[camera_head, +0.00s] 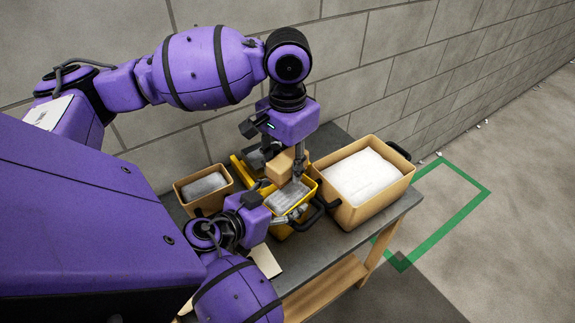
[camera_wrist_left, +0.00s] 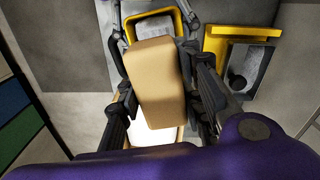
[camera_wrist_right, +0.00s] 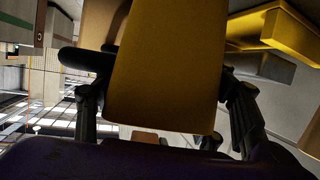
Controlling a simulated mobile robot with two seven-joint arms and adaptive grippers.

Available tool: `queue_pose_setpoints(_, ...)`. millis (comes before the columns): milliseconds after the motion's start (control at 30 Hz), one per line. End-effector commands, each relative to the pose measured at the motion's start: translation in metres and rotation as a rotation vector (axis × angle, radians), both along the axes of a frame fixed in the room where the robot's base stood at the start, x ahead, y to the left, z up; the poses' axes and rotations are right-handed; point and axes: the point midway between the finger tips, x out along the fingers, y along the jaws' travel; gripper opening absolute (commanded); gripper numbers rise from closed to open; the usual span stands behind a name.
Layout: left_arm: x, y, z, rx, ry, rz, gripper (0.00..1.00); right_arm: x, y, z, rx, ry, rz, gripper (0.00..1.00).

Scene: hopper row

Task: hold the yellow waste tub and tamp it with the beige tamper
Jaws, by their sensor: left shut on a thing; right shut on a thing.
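The yellow waste tub (camera_head: 281,232) stands on the grey bench with grey material (camera_head: 287,197) inside it. My right gripper (camera_head: 274,207) is shut on the tub's near side; the tub wall (camera_wrist_right: 165,70) fills the middle of the right wrist view between the fingers. My left gripper (camera_head: 285,160) is shut on the beige tamper (camera_head: 280,168), a plain block that also shows in the left wrist view (camera_wrist_left: 157,80). The tamper is over the far part of the tub's opening. Whether it touches the material I cannot tell.
A small tan tub (camera_head: 205,206) with grey content is left of the yellow tub. A yellow holder (camera_head: 238,168) stands behind. A large tan tub (camera_head: 375,207) with white content is close on the right. A block wall (camera_head: 370,75) runs behind the bench (camera_head: 345,238).

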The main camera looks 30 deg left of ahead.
Motion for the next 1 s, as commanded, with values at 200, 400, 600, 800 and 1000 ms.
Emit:
queue_pose_setpoints(200, 0.0, 0.0, 0.0, 0.0, 0.0, 0.0, 0.02, 0.0, 0.0, 0.001, 0.001, -0.001, 0.001, 0.69)
queue_pose_setpoints(400, 0.0, 0.0, 0.0, 0.0, 0.0, 0.0, 0.02, 0.0, 0.0, 0.001, 0.001, -0.001, 0.001, 0.86)
queue_pose_setpoints(600, 0.0, 0.0, 0.0, 0.0, 0.0, 0.0, 0.02, 0.0, 0.0, -0.001, 0.0, 0.001, -0.001, 0.86)
queue_pose_setpoints(800, 0.0, 0.0, 0.0, 0.0, 0.0, 0.0, 0.02, -0.009, 0.002, 0.004, 0.002, 0.0, 0.001, 0.86)
queue_pose_setpoints(1000, 0.0, 0.0, 0.0, 0.0, -0.001, 0.0, 0.02, -0.045, 0.007, 0.019, 0.001, -0.001, 0.003, 0.86)
